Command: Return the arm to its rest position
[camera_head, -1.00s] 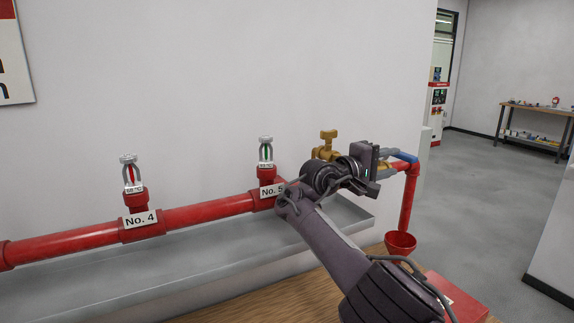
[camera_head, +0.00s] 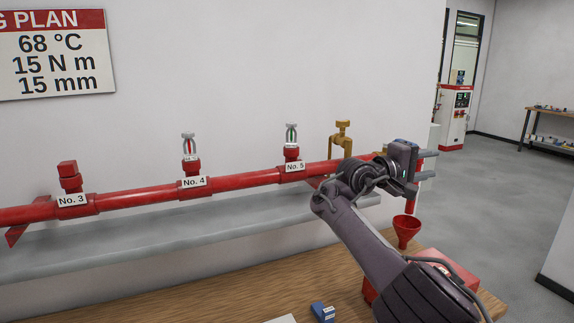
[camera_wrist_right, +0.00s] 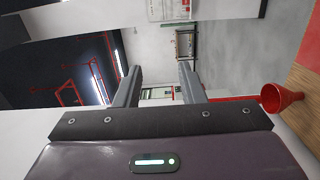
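My right arm reaches in from the lower right in the head view. Its gripper (camera_head: 428,164) points right, near the right end of the red pipe (camera_head: 235,180). In the right wrist view the two fingers (camera_wrist_right: 160,70) stand apart with nothing between them. The gripper covers part of the pipe's end and drop, so I cannot tell from the head view whether it touches them. My left gripper is not in view.
Sprinklers No. 4 (camera_head: 189,148) and No. 5 (camera_head: 291,135) and a brass valve (camera_head: 342,133) stand on the pipe. A grey trough (camera_head: 150,235) runs below. A red funnel (camera_head: 406,229) and a blue item (camera_head: 322,312) are near the wooden table (camera_head: 230,290).

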